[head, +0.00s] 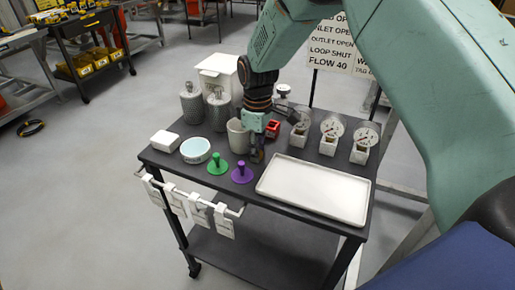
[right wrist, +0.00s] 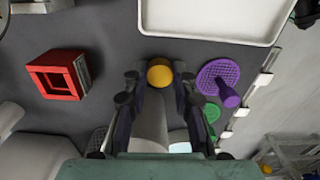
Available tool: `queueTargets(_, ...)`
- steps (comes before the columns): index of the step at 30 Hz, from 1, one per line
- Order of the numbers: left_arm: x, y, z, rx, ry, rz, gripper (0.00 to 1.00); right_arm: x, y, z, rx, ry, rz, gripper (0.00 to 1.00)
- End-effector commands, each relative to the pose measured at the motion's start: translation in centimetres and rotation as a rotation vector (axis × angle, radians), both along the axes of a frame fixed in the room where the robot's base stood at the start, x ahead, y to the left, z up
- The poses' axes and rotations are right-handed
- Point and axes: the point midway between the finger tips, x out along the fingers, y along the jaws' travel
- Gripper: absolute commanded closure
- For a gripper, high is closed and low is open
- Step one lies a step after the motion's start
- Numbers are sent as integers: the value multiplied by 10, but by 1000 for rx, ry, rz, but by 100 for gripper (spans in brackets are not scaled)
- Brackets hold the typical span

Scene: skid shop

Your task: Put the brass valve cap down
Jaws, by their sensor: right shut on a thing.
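The brass valve cap (right wrist: 160,73) shows as a round yellow-gold disc between the fingertips of my right gripper (right wrist: 160,80) in the right wrist view. The gripper is shut on it. In the head view my right gripper (head: 258,152) points down over the dark cart top, between a beige cup and the white tray. The cap is mostly hidden by the fingers there. I cannot tell its exact height above the cart top. My left gripper is not in view.
The white tray (head: 313,205) lies to the right. The beige cup (head: 237,139) stands close left; the green (head: 217,167) and purple (head: 242,175) handled discs lie in front. A red square block (head: 273,128) and several gauges (head: 331,128) stand behind. Bare cart top shows between the tray and gauges.

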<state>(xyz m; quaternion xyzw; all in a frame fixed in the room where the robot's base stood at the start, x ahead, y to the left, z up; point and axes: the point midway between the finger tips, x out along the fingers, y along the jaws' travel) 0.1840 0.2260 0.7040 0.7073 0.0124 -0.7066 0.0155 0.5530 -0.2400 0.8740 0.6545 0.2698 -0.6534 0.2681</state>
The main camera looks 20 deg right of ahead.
Motion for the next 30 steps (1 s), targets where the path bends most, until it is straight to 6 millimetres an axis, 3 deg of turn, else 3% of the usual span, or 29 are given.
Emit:
queueTargets(12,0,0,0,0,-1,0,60,2,0,-5,0,-1,0,91)
queueTargets(13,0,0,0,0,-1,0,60,2,0,-5,0,-1,0,73)
queueTargets(21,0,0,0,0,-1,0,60,2,0,-4,0,-1,0,51)
queueTargets(30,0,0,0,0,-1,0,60,2,0,-3,0,-1,0,51)
